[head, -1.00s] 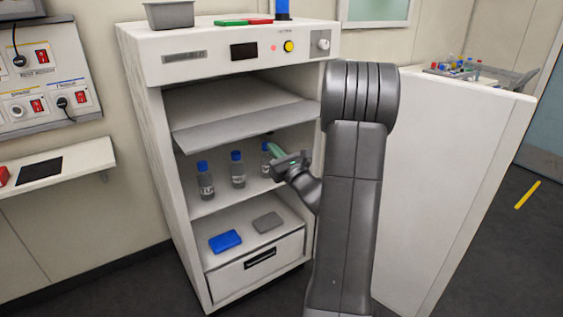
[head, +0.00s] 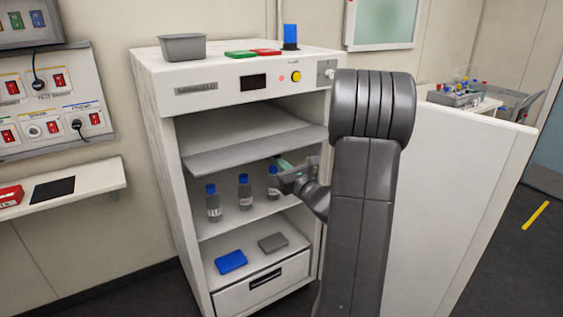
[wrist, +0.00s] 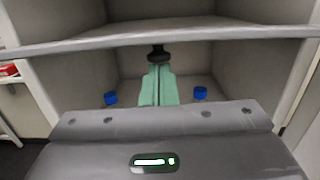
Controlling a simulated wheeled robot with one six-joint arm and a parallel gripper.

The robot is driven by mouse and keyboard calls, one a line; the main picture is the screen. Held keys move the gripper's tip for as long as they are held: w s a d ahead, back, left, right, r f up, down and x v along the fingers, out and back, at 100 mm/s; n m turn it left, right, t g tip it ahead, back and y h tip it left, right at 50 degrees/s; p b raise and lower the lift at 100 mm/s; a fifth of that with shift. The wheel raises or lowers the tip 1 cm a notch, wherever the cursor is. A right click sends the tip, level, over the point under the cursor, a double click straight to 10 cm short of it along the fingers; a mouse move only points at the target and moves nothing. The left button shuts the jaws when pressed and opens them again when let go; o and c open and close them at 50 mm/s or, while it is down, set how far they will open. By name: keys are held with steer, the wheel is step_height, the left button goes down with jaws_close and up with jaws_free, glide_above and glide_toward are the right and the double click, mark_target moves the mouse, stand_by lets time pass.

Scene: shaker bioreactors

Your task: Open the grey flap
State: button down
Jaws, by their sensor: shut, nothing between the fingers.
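The grey flap (head: 255,150) spans the upper part of the open white cabinet, with its front lip sloping outward above the bottles. In the wrist view its edge (wrist: 240,34) shows as a grey strip across the top. My gripper (head: 284,164) is inside the cabinet opening at the right, below the flap's lip and beside the rightmost bottle. Its green fingers (wrist: 158,85) are together and empty in the wrist view, and point under the flap's edge. A dark piece shows at their far end. I cannot tell whether anything touches the flap.
Several blue-capped bottles, such as the middle one (head: 244,192), stand on the shelf under the flap. A blue block (head: 231,261) and a grey block (head: 272,242) lie below, above a drawer (head: 265,287). The open white door (head: 440,200) stands at the right.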

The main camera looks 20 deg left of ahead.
steer(key=shift+r+g+h+p, duration=0.4)
steer(key=shift+r+p, duration=0.25)
steer(key=shift+p, duration=0.05)
steer(key=shift+f, duration=0.1)
steer(key=s+d+f+b, duration=0.4)
steer(key=s+d, duration=0.3)
steer(key=d, duration=0.1)
steer(key=shift+d+f, duration=0.15)
steer(key=shift+f, duration=0.1)
steer(key=r+p+x, duration=0.2)
steer(key=x, duration=0.8)
steer(key=shift+w+r, duration=0.15)
stand_by(0.4)
